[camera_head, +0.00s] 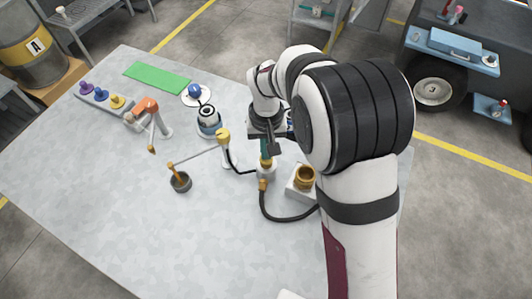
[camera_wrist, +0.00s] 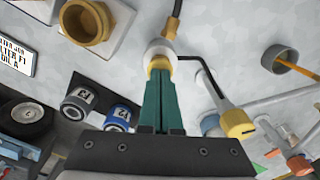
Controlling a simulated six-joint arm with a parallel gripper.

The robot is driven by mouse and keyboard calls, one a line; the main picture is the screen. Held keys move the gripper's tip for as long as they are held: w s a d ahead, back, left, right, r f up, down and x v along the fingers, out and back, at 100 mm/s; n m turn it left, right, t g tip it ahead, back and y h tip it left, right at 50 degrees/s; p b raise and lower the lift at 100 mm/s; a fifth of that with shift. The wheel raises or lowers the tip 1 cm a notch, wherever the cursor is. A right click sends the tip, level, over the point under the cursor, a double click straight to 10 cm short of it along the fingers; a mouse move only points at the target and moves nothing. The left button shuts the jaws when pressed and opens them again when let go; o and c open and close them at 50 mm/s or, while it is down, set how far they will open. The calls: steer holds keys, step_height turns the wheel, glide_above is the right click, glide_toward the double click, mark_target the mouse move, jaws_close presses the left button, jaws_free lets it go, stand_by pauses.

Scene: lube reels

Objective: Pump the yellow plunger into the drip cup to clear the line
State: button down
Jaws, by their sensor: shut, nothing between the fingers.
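The yellow plunger (camera_head: 266,163) tops a small white pump body (camera_head: 265,173) on the table; it also shows in the wrist view (camera_wrist: 158,63). My gripper (camera_head: 266,156) points down over it with its green fingers together. In the wrist view, the fingertips (camera_wrist: 159,76) are right at the plunger top; I cannot tell whether they touch it. The dark grey drip cup (camera_head: 181,184) stands to the left, with an orange nozzle (camera_head: 176,171) at the end of a thin white arm reaching into it. The cup also shows at the wrist view's upper right (camera_wrist: 277,53).
A yellow-capped post (camera_head: 223,138) and a black hose (camera_head: 283,219) are close to the pump. A brass fitting (camera_head: 304,178) on a white block is just right. A small orange-and-white dispenser (camera_head: 147,107) and colored knobs (camera_head: 101,97) stand left. The front table is clear.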

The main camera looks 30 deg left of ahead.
steer(key=shift+f, duration=0.55)
steer(key=shift+r, duration=3.8)
steer(key=shift+f, duration=1.9)
steer(key=shift+f, duration=0.25)
